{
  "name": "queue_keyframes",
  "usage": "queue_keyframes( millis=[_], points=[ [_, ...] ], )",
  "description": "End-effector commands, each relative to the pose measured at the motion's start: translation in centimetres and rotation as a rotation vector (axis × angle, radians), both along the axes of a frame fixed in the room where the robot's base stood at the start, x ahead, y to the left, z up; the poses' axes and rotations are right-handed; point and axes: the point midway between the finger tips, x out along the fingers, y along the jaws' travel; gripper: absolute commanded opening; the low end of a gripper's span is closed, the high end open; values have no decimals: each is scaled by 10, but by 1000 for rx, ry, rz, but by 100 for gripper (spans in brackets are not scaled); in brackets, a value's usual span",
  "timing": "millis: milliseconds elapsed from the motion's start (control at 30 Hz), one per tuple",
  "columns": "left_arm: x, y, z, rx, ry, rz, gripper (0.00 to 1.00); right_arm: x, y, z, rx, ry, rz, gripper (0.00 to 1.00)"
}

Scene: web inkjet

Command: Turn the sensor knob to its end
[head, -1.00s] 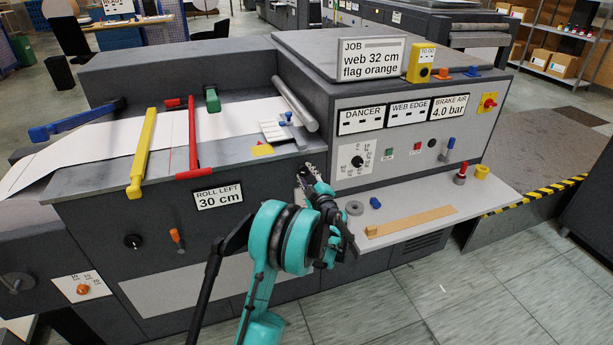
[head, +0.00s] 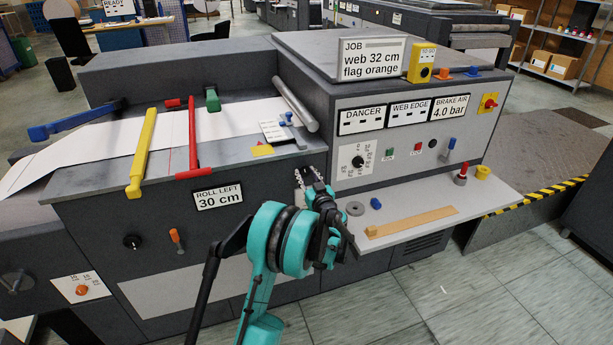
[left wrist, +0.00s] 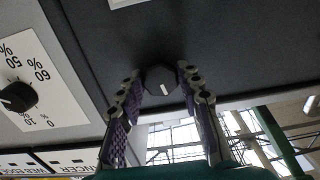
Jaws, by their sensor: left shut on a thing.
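The sensor knob (left wrist: 159,81) shows in the left wrist view as a black knob with a white mark on a dark panel. The mark is on its lower side there. My left gripper (left wrist: 160,86) has its fingers on either side of the knob and is shut on it. In the head view, my left gripper (head: 311,176) is at the dark front face, just left of the light control panel, and the knob is hidden there. My right gripper is not in view.
A percentage dial (head: 358,162) with a black knob is close to the right of my gripper. A grey shelf (head: 420,205) juts out below, with a grey ring (head: 355,208), a blue piece (head: 376,203) and a wooden bar (head: 412,221) on it.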

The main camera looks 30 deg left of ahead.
Motion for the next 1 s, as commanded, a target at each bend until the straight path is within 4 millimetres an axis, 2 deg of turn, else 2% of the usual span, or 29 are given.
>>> queue_keyframes(
  millis=[400,967,1000],
  points=[
    [-1,0,-1,125,148,0,6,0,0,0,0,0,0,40],
    [-1,0,-1,145,172,0,6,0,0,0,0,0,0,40],
    [-1,0,-1,145,172,0,40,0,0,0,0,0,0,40]
  ],
)
